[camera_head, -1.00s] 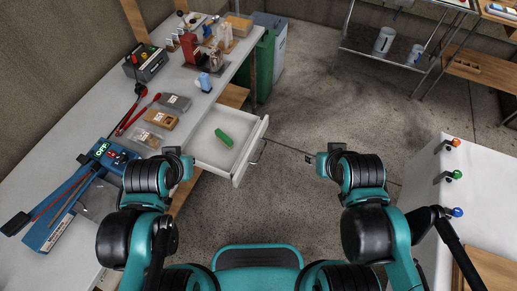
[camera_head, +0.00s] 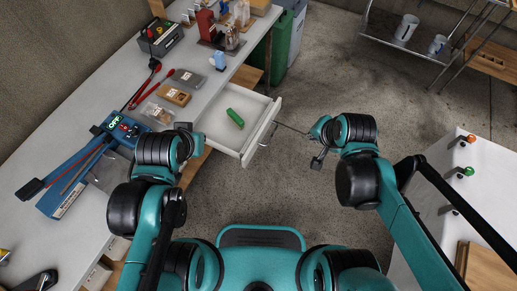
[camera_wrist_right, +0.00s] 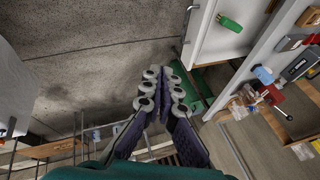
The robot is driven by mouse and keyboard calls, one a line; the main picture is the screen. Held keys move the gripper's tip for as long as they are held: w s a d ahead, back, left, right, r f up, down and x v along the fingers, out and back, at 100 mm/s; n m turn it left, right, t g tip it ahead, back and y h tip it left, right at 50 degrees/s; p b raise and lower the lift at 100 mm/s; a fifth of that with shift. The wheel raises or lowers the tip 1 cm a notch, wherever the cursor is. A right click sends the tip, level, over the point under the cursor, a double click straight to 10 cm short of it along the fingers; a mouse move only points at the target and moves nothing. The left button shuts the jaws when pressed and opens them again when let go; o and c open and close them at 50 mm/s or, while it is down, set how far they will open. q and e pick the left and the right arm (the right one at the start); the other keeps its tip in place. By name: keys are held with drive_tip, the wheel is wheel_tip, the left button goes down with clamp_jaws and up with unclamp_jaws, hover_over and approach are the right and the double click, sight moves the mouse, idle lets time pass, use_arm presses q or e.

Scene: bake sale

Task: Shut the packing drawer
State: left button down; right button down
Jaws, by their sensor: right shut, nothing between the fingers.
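The white packing drawer (camera_head: 247,152) stands pulled out from the table, with a green item (camera_head: 235,118) lying inside. Its bar handle (camera_head: 268,136) is on the front. My right gripper (camera_head: 317,163) is to the right of the drawer front, apart from it, shut and empty. In the right wrist view, the fingers (camera_wrist_right: 162,76) are together at the centre. The drawer (camera_wrist_right: 207,45), its handle (camera_wrist_right: 187,22) and the green item (camera_wrist_right: 230,23) show at the upper right. My left gripper (camera_head: 185,130) is mostly hidden by its own arm at the table edge; its jaws cannot be made out.
The long white table (camera_head: 70,110) on the left carries a blue sealing machine (camera_head: 75,180), red tongs (camera_head: 145,93) and several packs. A green bin (camera_head: 279,50) stands beyond the drawer. A white counter (camera_head: 488,155) is on the right. The floor between is clear.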

drive_tip(key=w+a+f+m+g+y+b, duration=0.1)
drive_tip(key=w+a+f+m+b, duration=0.1)
drive_tip(key=a+f+m, duration=0.5)
drive_tip(key=w+a+f+m+g+y+b, duration=0.1)
drive_tip(key=a+f+m, duration=0.7)
drive_tip(key=f, duration=0.9)
drive_tip(key=w+a+g+b, duration=0.1)
drive_tip(key=w+b, duration=0.1)
drive_tip(key=w, duration=0.1)
drive_tip(key=shift+w+a+f+m+g+y, duration=0.2)
drive_tip(key=shift+a+f+m+g+y, duration=0.05)
drive_tip(key=shift+a+m+g+y, duration=0.05)
